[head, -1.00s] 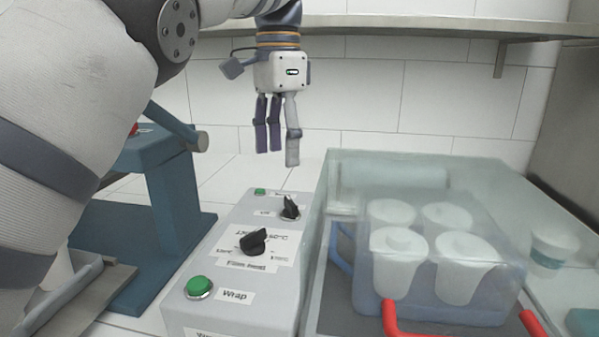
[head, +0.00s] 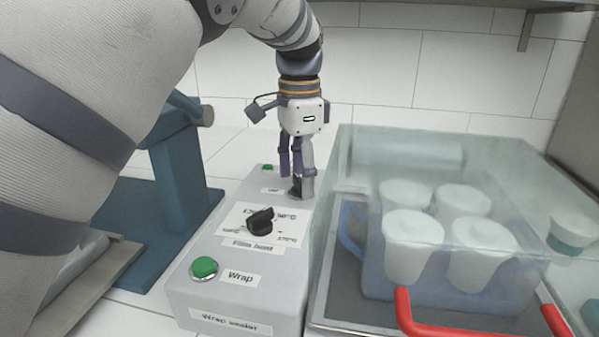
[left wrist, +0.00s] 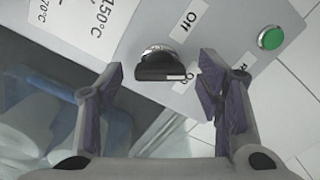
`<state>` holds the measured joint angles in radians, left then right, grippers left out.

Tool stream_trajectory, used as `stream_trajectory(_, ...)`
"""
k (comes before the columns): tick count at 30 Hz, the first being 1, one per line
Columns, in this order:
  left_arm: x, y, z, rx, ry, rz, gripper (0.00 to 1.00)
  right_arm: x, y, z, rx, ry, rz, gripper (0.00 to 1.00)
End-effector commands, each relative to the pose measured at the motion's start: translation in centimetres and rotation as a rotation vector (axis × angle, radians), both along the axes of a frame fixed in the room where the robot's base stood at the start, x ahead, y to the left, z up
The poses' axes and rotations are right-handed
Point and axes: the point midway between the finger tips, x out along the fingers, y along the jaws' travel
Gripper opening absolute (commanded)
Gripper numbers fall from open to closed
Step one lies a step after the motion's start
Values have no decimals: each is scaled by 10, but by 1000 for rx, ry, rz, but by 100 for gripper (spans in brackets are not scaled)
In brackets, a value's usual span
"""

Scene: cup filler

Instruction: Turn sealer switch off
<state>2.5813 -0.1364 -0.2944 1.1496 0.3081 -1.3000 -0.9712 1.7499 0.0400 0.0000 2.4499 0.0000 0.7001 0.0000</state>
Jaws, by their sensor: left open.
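The wrap sealer's grey control box (head: 190,287) stands in the middle of the head view. Its black sealer switch (left wrist: 160,65) shows in the left wrist view, beside labels, one reading "Off" (left wrist: 188,20). My left gripper (head: 297,184) points down over the far end of the box. In the left wrist view the open fingers (left wrist: 164,85) lie on either side of the switch, with no clear contact. In the head view the fingers mostly hide the switch. My right gripper is not in view.
A black temperature knob (head: 261,221) and a green Wrap button (head: 204,268) sit nearer on the box. A green button (left wrist: 271,38) lies past the switch. To the right, a clear cover (head: 400,150) with red handle (head: 450,328) stands over white cups (head: 413,240).

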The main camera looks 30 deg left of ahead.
Motion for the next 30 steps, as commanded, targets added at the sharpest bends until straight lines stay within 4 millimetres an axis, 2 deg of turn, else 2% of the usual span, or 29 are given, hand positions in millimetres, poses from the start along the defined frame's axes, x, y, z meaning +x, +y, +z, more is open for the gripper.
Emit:
stream_trajectory(4, 0, 0, 1, 0, -1, 0, 60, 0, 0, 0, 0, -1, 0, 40)
stream_trajectory(9, 0, 0, 1, 0, -1, 0, 21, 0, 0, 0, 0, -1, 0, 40)
stream_trajectory(11, 0, 0, 1, -1, -1, 0, 12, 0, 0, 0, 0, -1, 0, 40)
stream_trajectory(22, 0, 0, 2, -2, -1, 54, 12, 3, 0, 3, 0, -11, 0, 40)
stream_trajectory(30, -1, 0, 3, -2, -1, 248, 12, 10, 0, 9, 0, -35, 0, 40)
